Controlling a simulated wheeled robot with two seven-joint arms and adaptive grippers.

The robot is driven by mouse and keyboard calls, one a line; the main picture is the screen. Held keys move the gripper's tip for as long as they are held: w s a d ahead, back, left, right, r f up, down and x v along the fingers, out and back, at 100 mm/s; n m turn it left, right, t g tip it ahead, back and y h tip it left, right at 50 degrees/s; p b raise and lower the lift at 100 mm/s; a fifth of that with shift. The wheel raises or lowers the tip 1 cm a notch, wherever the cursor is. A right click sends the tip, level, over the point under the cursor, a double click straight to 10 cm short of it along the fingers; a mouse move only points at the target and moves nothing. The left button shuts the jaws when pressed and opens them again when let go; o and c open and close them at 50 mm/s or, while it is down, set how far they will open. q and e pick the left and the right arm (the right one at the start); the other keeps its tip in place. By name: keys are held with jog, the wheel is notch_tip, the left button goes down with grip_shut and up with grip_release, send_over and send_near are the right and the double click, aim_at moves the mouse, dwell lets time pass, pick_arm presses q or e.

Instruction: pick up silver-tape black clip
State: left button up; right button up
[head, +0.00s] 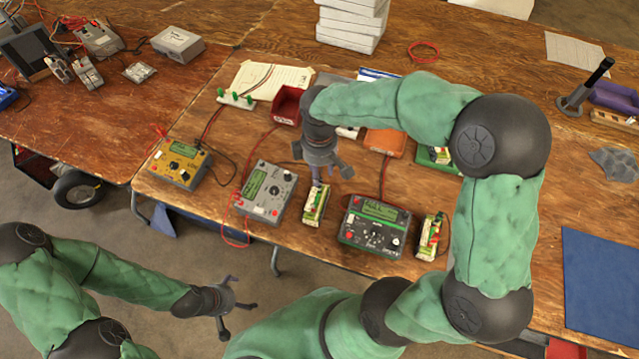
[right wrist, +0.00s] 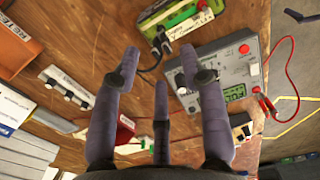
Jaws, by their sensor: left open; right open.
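I cannot pick out silver tape on any clip for certain. In the right wrist view a small black clip with a black lead (right wrist: 160,42) lies at the end of a green-and-white pack (right wrist: 185,18). In the head view a similar pack (head: 317,207) stands between two chargers. My right gripper (head: 328,178) hangs over the table just above that pack, fingers spread and empty. Its fingers also show in the right wrist view (right wrist: 160,78). My left gripper (head: 240,304) is open and empty, over the floor in front of the table.
A grey charger (head: 268,192) with a red lead stands left of the pack, a dark green charger (head: 376,226) right. A yellow meter (head: 179,163) stands further left. Red bin (head: 287,104) and orange bin (head: 385,142) lie behind. Bare wood is at the far middle.

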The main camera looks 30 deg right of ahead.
aim_at(320, 180)
jog(key=shift+s+f+b, duration=0.1)
jog(key=shift+f+b, duration=1.35)
jog(key=shift+f, duration=1.3)
jog(key=shift+a+r, duration=0.1)
grip_shut()
